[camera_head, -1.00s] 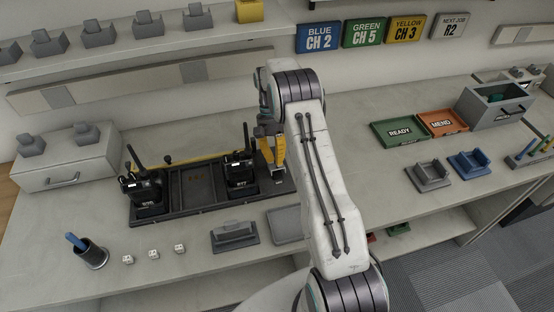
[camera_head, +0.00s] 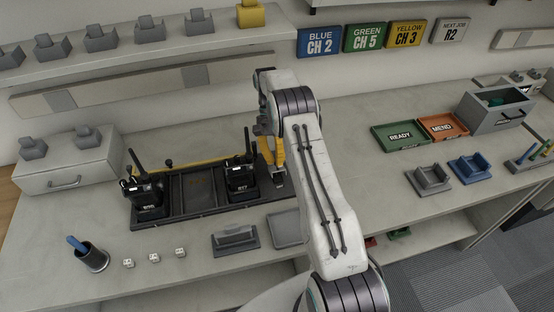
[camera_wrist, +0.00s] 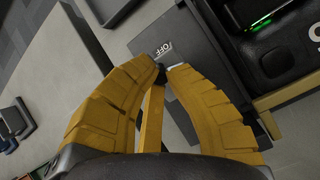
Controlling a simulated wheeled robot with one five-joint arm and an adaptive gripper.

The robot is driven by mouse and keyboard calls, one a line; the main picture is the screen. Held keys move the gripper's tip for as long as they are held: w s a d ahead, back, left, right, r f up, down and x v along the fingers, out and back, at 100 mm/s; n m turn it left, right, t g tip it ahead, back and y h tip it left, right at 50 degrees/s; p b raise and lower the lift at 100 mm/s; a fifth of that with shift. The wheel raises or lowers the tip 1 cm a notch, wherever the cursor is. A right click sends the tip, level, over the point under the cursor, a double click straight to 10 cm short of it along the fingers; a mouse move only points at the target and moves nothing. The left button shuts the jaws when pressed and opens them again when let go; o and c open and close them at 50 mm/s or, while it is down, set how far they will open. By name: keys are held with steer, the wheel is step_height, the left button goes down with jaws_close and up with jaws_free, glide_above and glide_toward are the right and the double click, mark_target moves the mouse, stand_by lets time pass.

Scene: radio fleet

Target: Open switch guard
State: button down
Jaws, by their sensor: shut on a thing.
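My gripper (camera_wrist: 165,72) has yellow fingers, drawn together at the right end of the black charging rack (camera_head: 192,212). In the wrist view its tips close on a small dark piece, seemingly the switch guard (camera_wrist: 160,76), beside the white OFF label (camera_wrist: 163,48). A thin yellow bar (camera_wrist: 152,122) runs between the fingers; I cannot tell whether it belongs to the guard. The fingers hide most of the switch. In the head view my gripper (camera_head: 278,172) is partly behind my arm, and the guard cannot be made out.
Two black radios, the left (camera_head: 147,197) and the right (camera_head: 241,180), stand in the rack, the right one close to my gripper. A grey stand (camera_head: 235,238) and a grey tray (camera_head: 288,229) lie in front.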

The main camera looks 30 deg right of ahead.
steer(key=c, duration=1.2)
jaws_free()
steer(key=shift+a, duration=0.1)
steer(key=shift+s+f+t, duration=0.1)
steer(key=shift+s+t, duration=0.05)
steer(key=shift+t, duration=0.15)
